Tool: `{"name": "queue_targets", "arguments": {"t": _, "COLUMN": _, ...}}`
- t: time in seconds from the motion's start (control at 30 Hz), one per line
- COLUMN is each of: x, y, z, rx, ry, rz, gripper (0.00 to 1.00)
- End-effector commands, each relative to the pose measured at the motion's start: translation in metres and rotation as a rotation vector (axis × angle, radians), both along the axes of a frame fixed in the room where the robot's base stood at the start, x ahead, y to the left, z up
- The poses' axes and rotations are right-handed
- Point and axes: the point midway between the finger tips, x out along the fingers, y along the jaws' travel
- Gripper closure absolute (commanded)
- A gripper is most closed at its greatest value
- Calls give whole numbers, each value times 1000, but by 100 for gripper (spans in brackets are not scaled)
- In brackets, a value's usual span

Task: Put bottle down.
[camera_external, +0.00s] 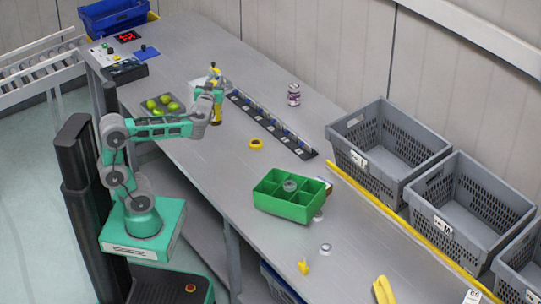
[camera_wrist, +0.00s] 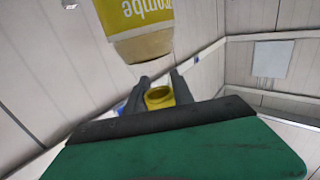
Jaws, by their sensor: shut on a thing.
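My gripper (camera_external: 212,90) is over the left part of the long grey table, near the lime tray. A bottle with yellow and dark parts (camera_external: 217,112) is at the gripper, upright or nearly so. Its lower end is close to the tabletop; I cannot tell if it touches. In the wrist view my gripper (camera_wrist: 157,92) is shut on a yellow, round-ended part (camera_wrist: 159,98). A yellow-labelled container with a tan end (camera_wrist: 140,42) fills the top of that view; I cannot tell how it joins the gripped part.
A tray of green limes (camera_external: 163,105) is left of the gripper. A dark strip (camera_external: 270,125) lies to its right. A yellow ring (camera_external: 256,143), a green divided box (camera_external: 288,207), a small jar (camera_external: 294,95) and grey crates (camera_external: 385,188) are farther right. Bare tabletop lies between them.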

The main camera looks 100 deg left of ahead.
Motion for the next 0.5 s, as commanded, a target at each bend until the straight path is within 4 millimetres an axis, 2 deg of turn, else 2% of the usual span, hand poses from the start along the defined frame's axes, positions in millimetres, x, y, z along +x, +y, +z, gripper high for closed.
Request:
{"name": "queue_targets", "arguments": {"t": 0.17, "x": 11, "y": 5, "z": 1, "rx": 3, "ry": -2, "rz": -28, "gripper": 100}}
{"name": "queue_targets", "arguments": {"t": 0.5, "x": 39, "y": 51, "z": -23, "rx": 1, "ry": 1, "rz": -25, "gripper": 100}}
